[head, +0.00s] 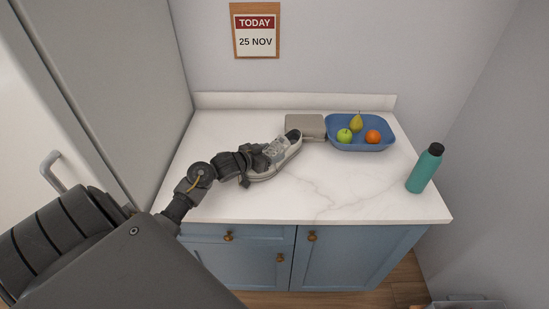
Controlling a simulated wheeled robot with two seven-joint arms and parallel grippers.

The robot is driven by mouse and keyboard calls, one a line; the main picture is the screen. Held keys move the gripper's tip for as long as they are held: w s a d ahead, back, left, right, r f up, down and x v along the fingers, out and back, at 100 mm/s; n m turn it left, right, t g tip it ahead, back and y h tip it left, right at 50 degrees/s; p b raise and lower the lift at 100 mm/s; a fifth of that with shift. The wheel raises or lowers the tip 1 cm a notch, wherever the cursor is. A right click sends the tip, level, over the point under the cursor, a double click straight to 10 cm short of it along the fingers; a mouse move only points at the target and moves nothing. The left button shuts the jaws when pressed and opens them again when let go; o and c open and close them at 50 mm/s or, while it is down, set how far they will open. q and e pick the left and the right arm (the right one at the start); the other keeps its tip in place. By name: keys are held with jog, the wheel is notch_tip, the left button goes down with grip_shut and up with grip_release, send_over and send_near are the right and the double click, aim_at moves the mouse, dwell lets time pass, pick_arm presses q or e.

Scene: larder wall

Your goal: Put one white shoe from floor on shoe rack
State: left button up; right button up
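A white shoe (285,156) with a greyish upper and dark opening shows over the marble worktop, near its middle left. Its opening end points up and right. My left gripper (264,158) reaches in from the left and is at the shoe, its dark fingers closed on the upper and hiding part of it. I cannot tell whether the shoe touches the worktop or hangs above it. My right gripper is not in view. No shoe rack can be made out, and little of the floor shows.
The white worktop (330,190) stands on blue cabinets (350,255). A blue tray (352,146) with a pear, apple and orange, and a grey box (305,125), are at the back. A teal bottle (424,170) stands right. A fridge-like door (120,70) borders the left. The front middle is clear.

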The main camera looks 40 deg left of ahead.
pick_arm(q)
jog(key=c, duration=0.6)
jog(key=shift+o, duration=0.2)
jog(key=shift+r, duration=0.55)
jog(key=r, duration=0.1)
jog(key=r+b, duration=0.1)
jog(key=shift+s+r, duration=0.2)
jog(key=shift+r, duration=0.1)
jog(key=s+d+r, duration=0.5)
jog(key=s+r, duration=0.4)
jog(key=s, duration=0.3)
jog(key=shift+s+r, duration=0.25)
jog(key=shift+s, duration=0.15)
